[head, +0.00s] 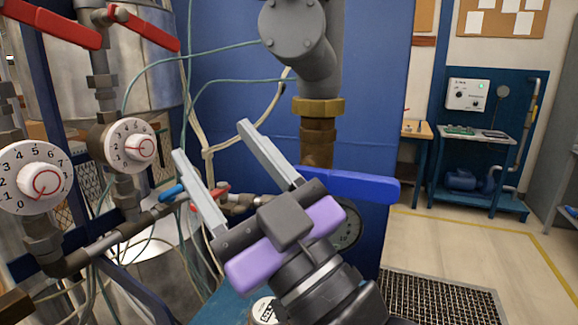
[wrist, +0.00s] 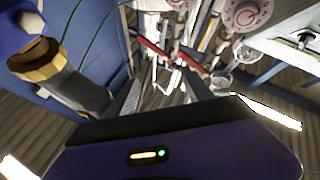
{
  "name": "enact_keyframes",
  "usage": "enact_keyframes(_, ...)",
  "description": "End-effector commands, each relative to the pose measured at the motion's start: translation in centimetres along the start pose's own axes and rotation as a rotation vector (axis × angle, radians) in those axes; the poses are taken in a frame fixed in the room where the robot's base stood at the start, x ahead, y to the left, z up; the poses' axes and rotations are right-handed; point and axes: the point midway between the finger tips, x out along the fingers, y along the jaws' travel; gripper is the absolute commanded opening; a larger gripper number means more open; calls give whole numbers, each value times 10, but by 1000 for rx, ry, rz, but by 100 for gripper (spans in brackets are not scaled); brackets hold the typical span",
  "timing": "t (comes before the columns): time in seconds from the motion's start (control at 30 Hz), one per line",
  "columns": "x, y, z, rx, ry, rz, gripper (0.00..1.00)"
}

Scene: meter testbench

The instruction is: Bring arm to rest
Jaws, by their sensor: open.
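My gripper (head: 209,140) is in the middle of the head view, with two long grey fingers spread apart on a black and purple body. It is open, and nothing shows between its fingers. The fingers point up and to the left, in front of the pipework and blue panel. The fingers also show in the wrist view (wrist: 165,92), with pipes and a red handle beyond them. A blue lever handle (head: 350,185) is to the right of the gripper body. The gripper hides part of a gauge (head: 347,232) below that handle.
Two white dials (head: 35,178) and red-handled valves (head: 145,28) stand at the left. A thick grey pipe with a brass collar (head: 318,106) is behind the gripper. A can (head: 263,311) is near the bottom. Open floor (head: 450,250) lies at the right, before a blue bench (head: 475,195).

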Motion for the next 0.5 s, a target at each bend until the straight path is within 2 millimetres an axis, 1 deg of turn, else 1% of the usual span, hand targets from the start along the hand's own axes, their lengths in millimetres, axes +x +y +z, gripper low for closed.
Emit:
enact_keyframes(0.03, -16, 10, 12, 38, -10, 53, 59)
enact_keyframes(0.17, -56, 31, 36, 106, -24, 177, 59)
enact_keyframes(0.2, -69, 36, 43, 122, -31, 213, 59)
enact_keyframes(0.37, -127, 51, 71, 171, -69, 345, 59)
enact_keyframes(0.5, -180, 55, 90, 193, -117, 443, 59)
